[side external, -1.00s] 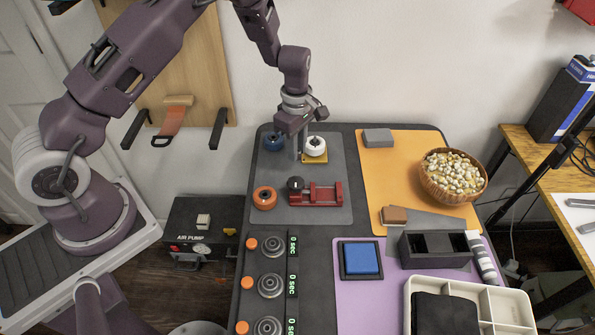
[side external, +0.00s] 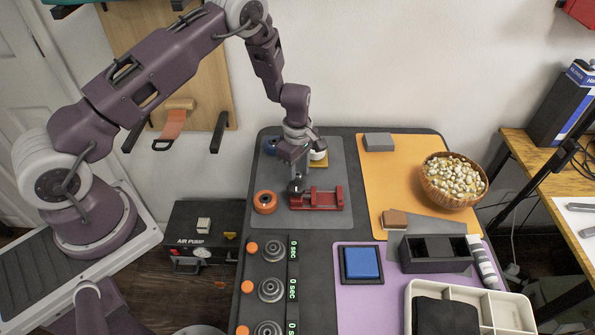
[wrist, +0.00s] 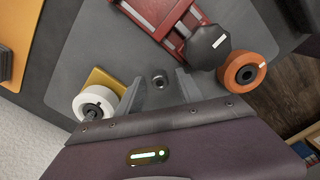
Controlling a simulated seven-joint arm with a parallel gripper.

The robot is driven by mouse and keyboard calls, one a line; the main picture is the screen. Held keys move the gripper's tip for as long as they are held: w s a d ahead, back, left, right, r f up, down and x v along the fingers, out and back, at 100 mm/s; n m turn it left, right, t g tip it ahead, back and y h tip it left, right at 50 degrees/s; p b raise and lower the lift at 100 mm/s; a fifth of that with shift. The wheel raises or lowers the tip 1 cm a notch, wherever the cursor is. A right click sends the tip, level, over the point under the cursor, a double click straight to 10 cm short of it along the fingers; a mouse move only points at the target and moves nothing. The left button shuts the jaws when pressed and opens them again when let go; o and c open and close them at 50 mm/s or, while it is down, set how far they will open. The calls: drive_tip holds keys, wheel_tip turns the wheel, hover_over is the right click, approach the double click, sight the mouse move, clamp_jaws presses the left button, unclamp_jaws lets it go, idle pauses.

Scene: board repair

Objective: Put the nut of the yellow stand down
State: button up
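The yellow stand (side external: 319,164) is at the back of the grey mat, with a white ring on it; my gripper partly hides it in the side view. In the wrist view the yellow stand (wrist: 103,79) carries the white ring (wrist: 95,104). A small dark metal nut (wrist: 160,78) shows against the grey mat between my fingers. My gripper (wrist: 160,82) is open, with a gap on both sides of the nut. In the side view my gripper (side external: 298,170) points down behind the red vise; the nut cannot be made out there.
The red vise (side external: 325,198) with its dark knob (side external: 296,186) is close in front of my gripper. A grey block (side external: 378,141) lies on the orange mat.

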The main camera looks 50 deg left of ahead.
wheel_tip(320, 180, up, 23)
drive_tip(key=s+d+m+t, duration=0.1)
drive_tip(key=s+d+m, duration=0.1)
drive_tip(key=s+m, duration=0.1)
drive_tip(key=s+d+r+m+t+h, duration=0.1)
drive_tip(key=s+d+r+m+t, duration=0.1)
drive_tip(key=s+r+m, duration=0.7)
drive_tip(key=s+r+m+t, duration=0.1)
drive_tip(key=s+r+m, duration=0.2)
drive_tip(key=s, duration=0.5)
drive_tip(key=s+r+m+t+y, duration=0.1)
drive_tip(key=s+r+m, duration=0.2)
drive_tip(key=s, duration=0.6)
drive_tip(key=shift+s+m+t, duration=0.3)
drive_tip(key=shift+m, duration=0.5)
